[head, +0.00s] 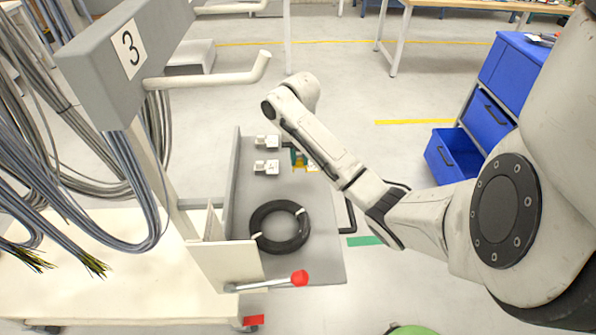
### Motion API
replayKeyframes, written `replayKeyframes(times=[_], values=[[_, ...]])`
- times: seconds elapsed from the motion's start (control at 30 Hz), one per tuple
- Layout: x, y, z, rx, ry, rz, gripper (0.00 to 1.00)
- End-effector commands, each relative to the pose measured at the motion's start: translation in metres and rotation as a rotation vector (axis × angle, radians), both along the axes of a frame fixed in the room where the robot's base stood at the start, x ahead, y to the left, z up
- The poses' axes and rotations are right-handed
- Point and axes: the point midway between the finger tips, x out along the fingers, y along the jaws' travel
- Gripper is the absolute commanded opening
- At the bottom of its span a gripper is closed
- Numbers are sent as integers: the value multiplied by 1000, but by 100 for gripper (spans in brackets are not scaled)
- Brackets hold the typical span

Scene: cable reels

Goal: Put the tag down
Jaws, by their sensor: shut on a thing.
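My gripper (299,159) shows small, at the end of my arm over the grey shelf (320,262), partly hidden by my forearm. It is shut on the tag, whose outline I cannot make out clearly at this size. Two small white tag-like pieces, one (267,141) behind the other (266,167), lie on the shelf left of my gripper. A black cable coil (262,239) with light ties lies on the shelf nearer to me.
A red-knobbed lever (299,278) is at the shelf's front. Blue drawers (487,120) stand at right, one pulled out.

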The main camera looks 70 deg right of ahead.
Motion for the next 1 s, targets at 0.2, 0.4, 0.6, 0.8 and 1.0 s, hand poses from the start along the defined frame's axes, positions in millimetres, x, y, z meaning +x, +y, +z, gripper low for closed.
replayKeyframes(times=[0.2, 0.4, 0.6, 0.8, 1.0], values=[[8, -8, -13, -1, 2, -2, 0], [6, -7, -37, -1, 2, -2, 0], [7, -7, -40, -3, 0, -1, 0], [7, -7, -43, -2, 0, -1, 0], [7, -7, -43, -2, 0, -1, 40]])
